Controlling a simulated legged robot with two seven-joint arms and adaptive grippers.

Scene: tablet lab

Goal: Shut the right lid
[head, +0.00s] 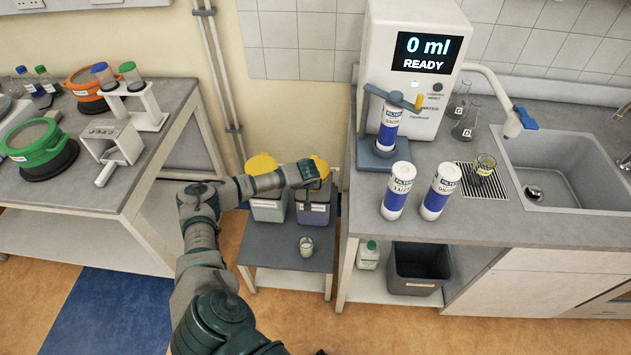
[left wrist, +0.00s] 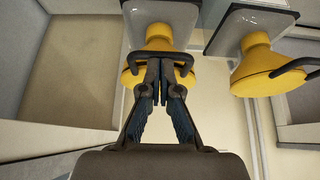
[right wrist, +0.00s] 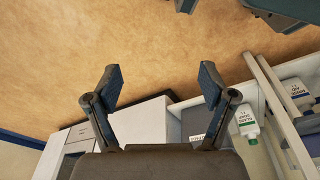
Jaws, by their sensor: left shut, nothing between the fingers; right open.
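Two grey bins stand side by side on a small low table in the head view: the left bin (head: 268,211) and the right bin (head: 314,213). A yellow left lid (head: 261,163) and a yellow right lid (head: 320,167) show raised at their backs. My left arm reaches over to the right bin, its gripper partly hidden there. In the left wrist view, my left gripper (left wrist: 160,68) is shut and empty, in front of the right lid (left wrist: 160,42) and its dark wire handle; contact is unclear. My right gripper (right wrist: 161,82) is open and empty over the floor.
A small cup (head: 306,245) stands at the front of the low table (head: 285,262). The sink counter (head: 480,222) with filter cartridges is close on the right. A bench (head: 95,185) with sieves stands on the left. Floor is open in front.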

